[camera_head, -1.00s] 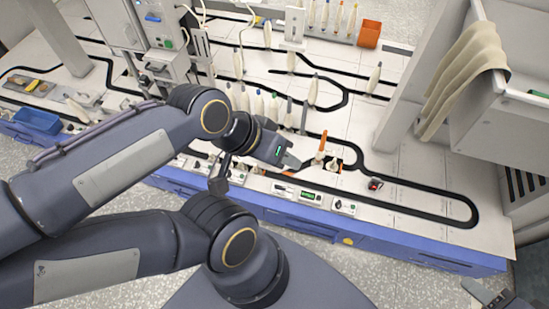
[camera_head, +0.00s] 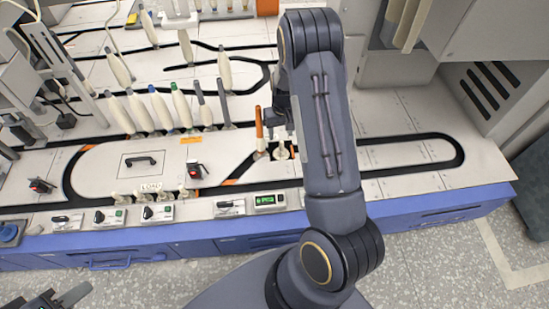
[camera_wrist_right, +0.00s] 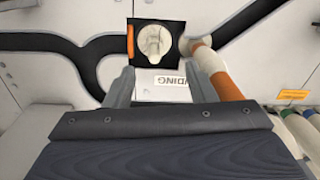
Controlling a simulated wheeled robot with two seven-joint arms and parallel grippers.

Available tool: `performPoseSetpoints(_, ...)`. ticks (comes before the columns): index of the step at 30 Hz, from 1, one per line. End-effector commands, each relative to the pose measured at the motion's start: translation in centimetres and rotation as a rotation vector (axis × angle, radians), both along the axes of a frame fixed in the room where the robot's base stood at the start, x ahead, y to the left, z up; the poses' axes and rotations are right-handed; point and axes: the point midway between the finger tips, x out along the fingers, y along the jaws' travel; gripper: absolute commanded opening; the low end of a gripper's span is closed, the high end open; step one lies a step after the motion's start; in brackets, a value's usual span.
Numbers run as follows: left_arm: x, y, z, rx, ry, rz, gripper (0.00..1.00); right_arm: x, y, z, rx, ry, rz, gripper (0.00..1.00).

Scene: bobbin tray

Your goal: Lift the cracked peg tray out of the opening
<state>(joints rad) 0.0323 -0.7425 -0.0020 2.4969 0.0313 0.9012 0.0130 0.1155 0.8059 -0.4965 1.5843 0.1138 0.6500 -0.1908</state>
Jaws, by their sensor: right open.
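A white round peg tray (camera_wrist_right: 150,36) sits in a dark square opening (camera_wrist_right: 174,28) in the wrist view; no crack can be made out. In the head view the tray (camera_head: 283,153) is small and partly behind my right arm. My right gripper (camera_wrist_right: 163,85) is open and empty, with its two fingers apart just short of the opening in the wrist view. In the head view it is mostly hidden by its own arm. My left gripper (camera_head: 55,298) is at the bottom left corner, cut by the frame edge and well away from the opening.
An orange-and-white bobbin (camera_head: 260,133) stands upright right beside the opening; it also shows close to the right finger in the wrist view (camera_wrist_right: 216,70). Several bobbins (camera_head: 160,107) stand in a row to the left. A black handle (camera_head: 141,161) lies on a plate at left.

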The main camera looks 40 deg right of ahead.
Motion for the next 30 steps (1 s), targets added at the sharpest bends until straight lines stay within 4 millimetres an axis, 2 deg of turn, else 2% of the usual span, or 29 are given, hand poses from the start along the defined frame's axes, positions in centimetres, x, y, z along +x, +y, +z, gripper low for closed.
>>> performPoseSetpoints(1, 0.0, 0.0, -0.9, 0.0, -0.001, 0.0, 0.36, 0.1, -0.3, -1.8, -0.011, 0.011, 0.006, 0.51)
performPoseSetpoints(2, 0.0, 0.0, -0.3, 0.0, 0.0, 0.0, 0.36, 0.1, -0.4, -1.4, -0.016, 0.015, 0.008, 0.51)
performPoseSetpoints(5, 0.0, 0.0, -0.2, 0.0, -0.001, 0.0, 0.36, 0.2, -0.6, -2.3, -0.025, 0.023, 0.013, 0.51)
performPoseSetpoints(16, 0.0, 0.0, -2.1, 0.0, -0.001, 0.0, 0.36, 0.0, -0.7, -6.2, -0.025, 0.025, 0.014, 0.51)
performPoseSetpoints(22, 0.0, 0.0, -3.9, 0.0, 0.0, 0.0, 0.36, -0.1, -0.7, -9.3, -0.025, 0.026, 0.013, 0.51)
performPoseSetpoints(25, 0.0, 0.0, -4.1, 0.0, -0.001, 0.0, 0.36, 0.0, -0.7, -9.9, -0.025, 0.025, 0.014, 0.51)
performPoseSetpoints(30, 0.0, 0.0, -3.9, 0.0, -0.001, 0.0, 0.36, 0.0, -0.7, -9.8, -0.025, 0.023, 0.014, 0.51)
